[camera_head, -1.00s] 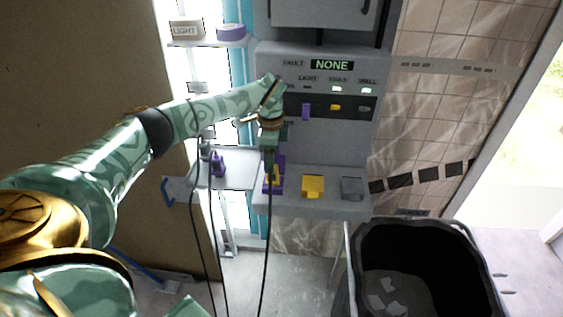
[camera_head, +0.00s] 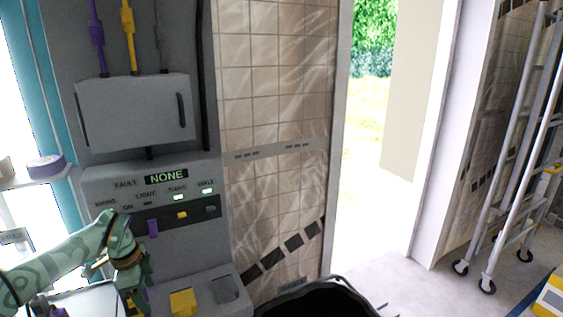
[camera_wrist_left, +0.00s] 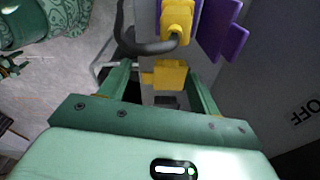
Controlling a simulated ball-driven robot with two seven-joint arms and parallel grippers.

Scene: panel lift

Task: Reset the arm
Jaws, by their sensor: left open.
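My left gripper (camera_head: 138,290) comes in at the lower left of the head view, pointing down in front of the grey control panel (camera_head: 100,185). In the left wrist view its two green fingers (camera_wrist_left: 160,88) are apart. A yellow block (camera_wrist_left: 166,73) shows between them; I cannot tell whether they touch it. A yellow plug (camera_wrist_left: 177,18) with a dark cable and a purple socket part (camera_wrist_left: 218,30) lie beyond the fingertips. My right gripper is in neither view.
The panel display (camera_head: 166,177) reads NONE, with two green lights below. A yellow socket (camera_head: 183,302) and a grey socket (camera_head: 225,289) sit on the ledge. A black bin (camera_head: 315,303) stands at the bottom, a wheeled ladder (camera_head: 520,150) at right. A doorway opens between.

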